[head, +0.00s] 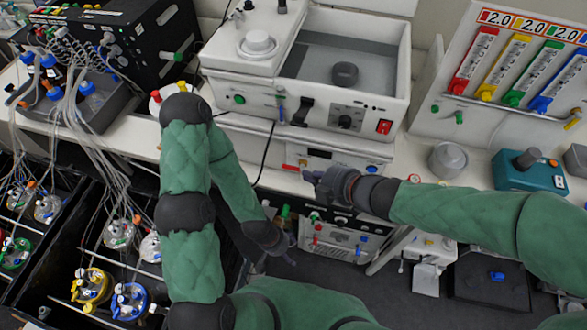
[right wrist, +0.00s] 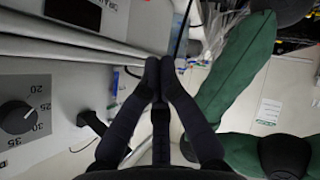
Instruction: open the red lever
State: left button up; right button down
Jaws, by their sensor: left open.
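Red parts show in several places in the head view. A red flow-tube strip with a red knob (head: 459,87) at its foot is on the upright panel at right, leftmost of the coloured set. A small red-orange piece (head: 290,168) lies on the front ledge below the white device. I cannot tell which of these is the red lever. My right gripper (head: 312,178) is near that ledge piece, just to its right. In the right wrist view its fingertips (right wrist: 160,65) meet with nothing seen between them. My left gripper (head: 284,248) is lower, open, partly hidden against the dark area.
The white device (head: 240,102) has a black dial (head: 345,122) and a red switch (head: 384,127). A teal stirrer (head: 528,172) stands at right. Tubed vessels (head: 90,285) fill the dark bay at left. The lower instrument (head: 330,238) is close to both grippers.

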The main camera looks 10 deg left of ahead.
jog(key=b, duration=0.7)
send_near(282, 167)
jog(key=shift+x, duration=2.7)
jog(key=shift+a+f+h+p, duration=0.15)
jog(key=shift+a+h+p, duration=0.2)
jog(key=shift+h, duration=0.35)
